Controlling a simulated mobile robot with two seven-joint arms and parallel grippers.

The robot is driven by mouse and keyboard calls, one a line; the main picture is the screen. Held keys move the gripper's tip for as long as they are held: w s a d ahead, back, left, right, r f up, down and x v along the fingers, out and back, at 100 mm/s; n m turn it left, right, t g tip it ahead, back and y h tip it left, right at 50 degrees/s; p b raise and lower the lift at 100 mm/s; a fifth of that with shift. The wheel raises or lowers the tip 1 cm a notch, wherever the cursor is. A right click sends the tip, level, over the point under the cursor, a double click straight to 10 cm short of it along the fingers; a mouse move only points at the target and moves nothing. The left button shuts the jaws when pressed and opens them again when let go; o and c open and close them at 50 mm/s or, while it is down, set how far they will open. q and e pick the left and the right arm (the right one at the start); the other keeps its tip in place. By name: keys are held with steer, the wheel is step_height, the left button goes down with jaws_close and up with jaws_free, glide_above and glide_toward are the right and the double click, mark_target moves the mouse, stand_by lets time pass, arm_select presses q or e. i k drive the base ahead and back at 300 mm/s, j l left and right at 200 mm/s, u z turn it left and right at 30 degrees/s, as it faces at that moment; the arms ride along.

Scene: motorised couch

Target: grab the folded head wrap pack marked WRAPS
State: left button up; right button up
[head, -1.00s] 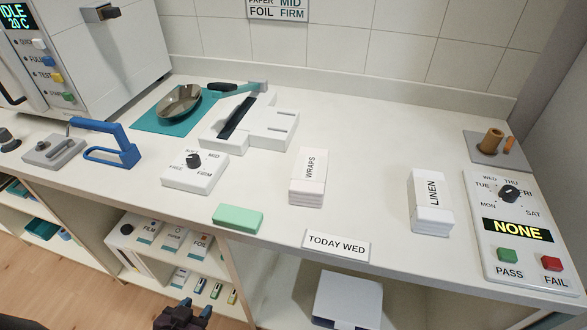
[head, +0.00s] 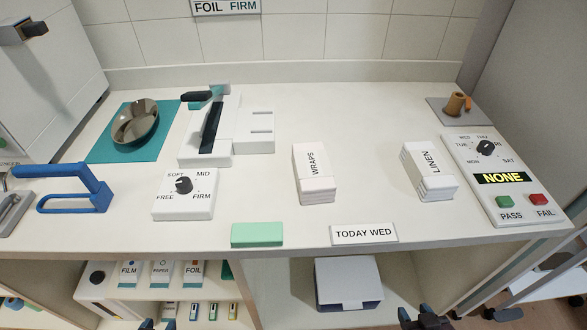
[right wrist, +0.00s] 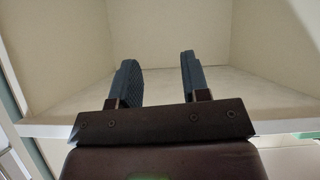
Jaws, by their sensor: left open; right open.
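The WRAPS pack (head: 315,175) is a white folded stack with a label band. It stands on the counter near the middle of the head view, and no gripper touches it. My right gripper (head: 424,318) is at the bottom edge of the head view, below the counter front and to the right of the pack. In the right wrist view its two fingers (right wrist: 158,65) are apart with nothing between them. My left gripper (head: 158,324) barely shows at the bottom left of the head view, open; most of it is cut off.
A similar LINEN pack (head: 430,173) stands to the right of the WRAPS pack. The TODAY WED sign (head: 364,234) and a green block (head: 257,235) lie along the front edge. A dial box (head: 184,195) and a white sealer-like device (head: 225,135) are left. Counter behind the pack is clear.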

mark_target(313, 171)
steer(key=j+z, duration=0.15)
steer(key=j, duration=1.3)
